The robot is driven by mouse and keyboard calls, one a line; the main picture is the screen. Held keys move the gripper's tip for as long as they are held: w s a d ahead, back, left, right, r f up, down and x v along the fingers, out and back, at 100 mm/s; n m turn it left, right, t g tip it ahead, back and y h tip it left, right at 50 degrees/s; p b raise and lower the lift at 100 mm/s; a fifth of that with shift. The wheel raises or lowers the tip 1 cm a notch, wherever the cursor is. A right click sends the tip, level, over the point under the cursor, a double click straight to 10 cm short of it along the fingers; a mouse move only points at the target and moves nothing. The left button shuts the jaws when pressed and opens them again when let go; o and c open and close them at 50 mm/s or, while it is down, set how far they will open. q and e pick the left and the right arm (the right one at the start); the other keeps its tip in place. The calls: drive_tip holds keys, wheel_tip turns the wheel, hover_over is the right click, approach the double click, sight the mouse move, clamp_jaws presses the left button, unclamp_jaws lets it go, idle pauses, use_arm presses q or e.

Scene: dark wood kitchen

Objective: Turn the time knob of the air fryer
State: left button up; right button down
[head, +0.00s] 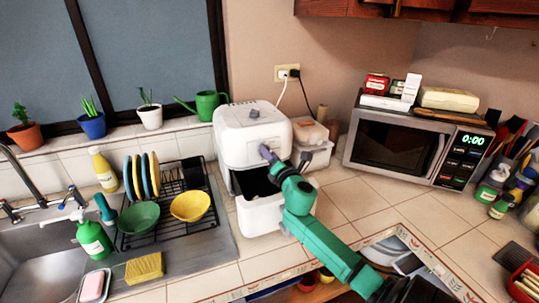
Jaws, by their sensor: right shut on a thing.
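The white air fryer (238,140) stands on the tiled counter beside the dish rack, with its drawer (262,216) pulled out at the front and the dark inside showing. A small grey piece (253,114) is on its top. My right gripper (266,153) is at the front face of the fryer's upper body, above the open drawer. It is shut on the time knob there, which the fingers hide, so its setting cannot be read. My green right forearm passes over the drawer's right side. My left gripper is not in view.
Left of the fryer, a dish rack (181,230) holds plates, a green bowl (140,217) and a yellow bowl (190,205). A microwave (408,146) stands farther right. Counter between fryer and microwave is mostly clear.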

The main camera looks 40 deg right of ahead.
idle(0.3)
drive_tip(key=shift+c, duration=1.6)
unclamp_jaws()
drive_tip(key=shift+s, duration=0.1)
drive_tip(key=b+v, duration=0.2)
drive_tip(key=v, duration=1.2)
drive_tip(key=shift+s+a+b, duration=0.1)
drive_tip(key=shift+s+b, duration=0.05)
drive_tip(key=shift+b, duration=0.2)
drive_tip(key=shift+s, duration=0.15)
